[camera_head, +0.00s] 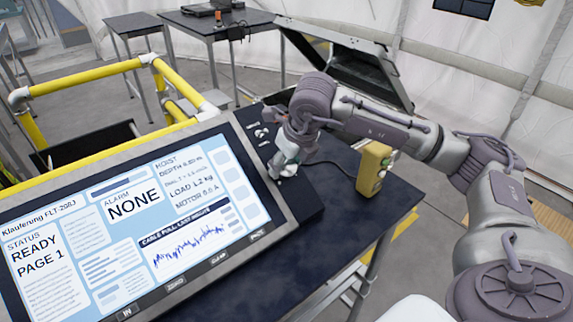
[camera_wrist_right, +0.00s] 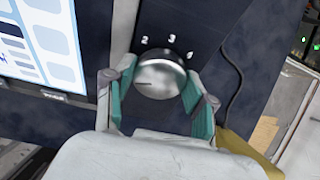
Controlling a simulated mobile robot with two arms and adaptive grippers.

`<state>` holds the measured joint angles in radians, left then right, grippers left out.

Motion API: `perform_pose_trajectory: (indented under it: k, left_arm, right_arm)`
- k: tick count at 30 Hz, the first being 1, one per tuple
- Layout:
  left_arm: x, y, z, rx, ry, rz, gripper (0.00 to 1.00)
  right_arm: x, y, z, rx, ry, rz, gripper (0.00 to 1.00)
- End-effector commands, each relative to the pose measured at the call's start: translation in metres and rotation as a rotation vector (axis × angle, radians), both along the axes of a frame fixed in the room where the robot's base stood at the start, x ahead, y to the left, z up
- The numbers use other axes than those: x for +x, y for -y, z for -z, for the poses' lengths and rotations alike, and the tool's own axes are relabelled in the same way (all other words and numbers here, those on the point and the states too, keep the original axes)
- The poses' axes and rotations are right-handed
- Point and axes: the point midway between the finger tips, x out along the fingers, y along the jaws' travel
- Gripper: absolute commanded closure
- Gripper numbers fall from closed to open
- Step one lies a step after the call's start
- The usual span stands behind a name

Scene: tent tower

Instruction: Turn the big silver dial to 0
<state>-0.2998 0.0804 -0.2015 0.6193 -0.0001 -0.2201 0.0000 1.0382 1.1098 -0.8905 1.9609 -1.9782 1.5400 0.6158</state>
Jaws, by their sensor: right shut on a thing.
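The big silver dial (camera_wrist_right: 160,76) is on a dark panel in the right wrist view. The numbers 2, 3 and what looks like a 4 show along its far side. A thin dark mark on its face points to the left of the picture. I see no 0 there. My right gripper (camera_wrist_right: 157,90) has its teal-padded fingers on either side of the dial and is shut on it. In the head view my right gripper (camera_head: 287,160) is over the black control box (camera_head: 300,198) and hides the dial. My left gripper is not in view.
A large tilted screen (camera_head: 140,215) reading READY PAGE 1 stands left of the box. A yellow handheld unit (camera_head: 373,170) is to the right on the dark table (camera_head: 345,215). An open black case (camera_head: 350,65) is behind. Yellow railing (camera_head: 85,78) runs at back left.

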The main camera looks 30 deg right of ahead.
Motion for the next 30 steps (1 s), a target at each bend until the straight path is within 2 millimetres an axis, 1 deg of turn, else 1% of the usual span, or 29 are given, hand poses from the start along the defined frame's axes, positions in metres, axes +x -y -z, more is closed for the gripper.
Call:
perform_pose_trajectory:
  k: [1,6,15,22,30]
  left_arm:
    - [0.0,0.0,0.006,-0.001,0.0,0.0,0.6]
    - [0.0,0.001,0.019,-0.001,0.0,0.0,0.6]
    - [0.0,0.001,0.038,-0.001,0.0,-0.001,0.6]
    - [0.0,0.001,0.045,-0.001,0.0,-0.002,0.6]
    - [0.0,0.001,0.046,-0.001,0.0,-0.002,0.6]
  right_arm:
    - [0.001,0.0,0.002,-0.014,0.006,-0.02,0.8]
    - [0.0,-0.001,0.003,-0.079,0.011,-0.114,0.8]
    - [0.0,-0.001,0.002,-0.191,0.02,-0.272,0.8]
    - [0.0,-0.002,0.0,-0.243,0.024,-0.348,0.8]
    - [0.0,-0.002,-0.001,-0.262,0.024,-0.375,0.8]
